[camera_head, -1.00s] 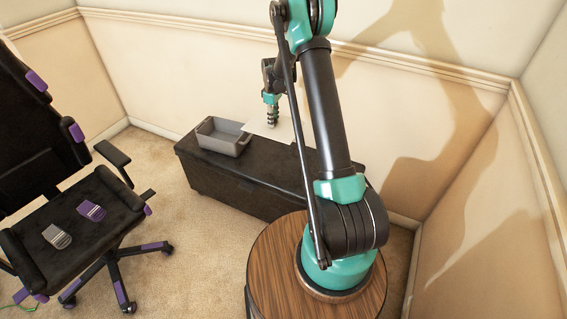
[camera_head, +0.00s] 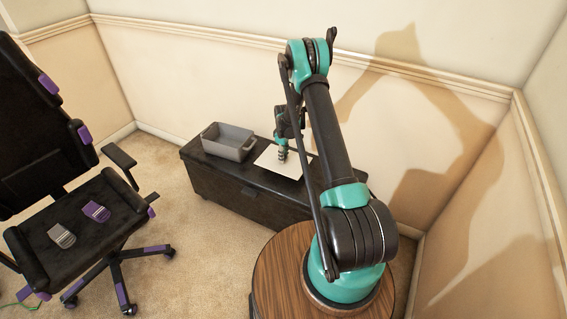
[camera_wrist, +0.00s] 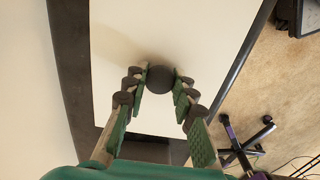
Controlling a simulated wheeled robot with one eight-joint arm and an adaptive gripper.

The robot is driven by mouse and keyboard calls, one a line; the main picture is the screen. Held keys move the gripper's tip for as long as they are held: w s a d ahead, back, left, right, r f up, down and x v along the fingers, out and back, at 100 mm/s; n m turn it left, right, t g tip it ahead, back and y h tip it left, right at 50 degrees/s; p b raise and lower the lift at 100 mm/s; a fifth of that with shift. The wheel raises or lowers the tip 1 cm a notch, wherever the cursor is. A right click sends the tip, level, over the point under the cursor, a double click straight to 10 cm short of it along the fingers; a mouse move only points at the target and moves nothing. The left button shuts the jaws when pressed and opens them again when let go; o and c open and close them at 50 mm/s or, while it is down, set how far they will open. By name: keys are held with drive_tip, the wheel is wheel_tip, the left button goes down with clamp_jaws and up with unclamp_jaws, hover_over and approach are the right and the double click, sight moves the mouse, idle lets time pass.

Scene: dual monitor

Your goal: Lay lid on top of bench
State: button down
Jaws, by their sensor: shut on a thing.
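The lid is a flat white panel (camera_head: 284,162) with a round dark knob (camera_wrist: 160,79) at its middle. In the head view it lies flat at the top of the black bench (camera_head: 232,180), to the right of a grey bin; I cannot tell whether it touches the bench or hovers just above. My gripper (camera_head: 282,155) points down at the lid's middle. In the wrist view my gripper (camera_wrist: 160,84) has its fingertips closed on both sides of the knob, which partly hides between them. The bench top also shows as a dark strip along the lid's edge in the wrist view (camera_wrist: 70,75).
The grey open bin (camera_head: 228,141) stands on the bench's left part. A black and purple office chair (camera_head: 80,215) stands on the carpet at left, with two small items on its seat. The wall runs close behind the bench.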

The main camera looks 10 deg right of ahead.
drive_tip(key=shift+f, duration=2.1)
drive_tip(key=shift+f, duration=0.1)
drive_tip(key=c, duration=1.3)
unclamp_jaws()
drive_tip(key=shift+o, duration=0.2)
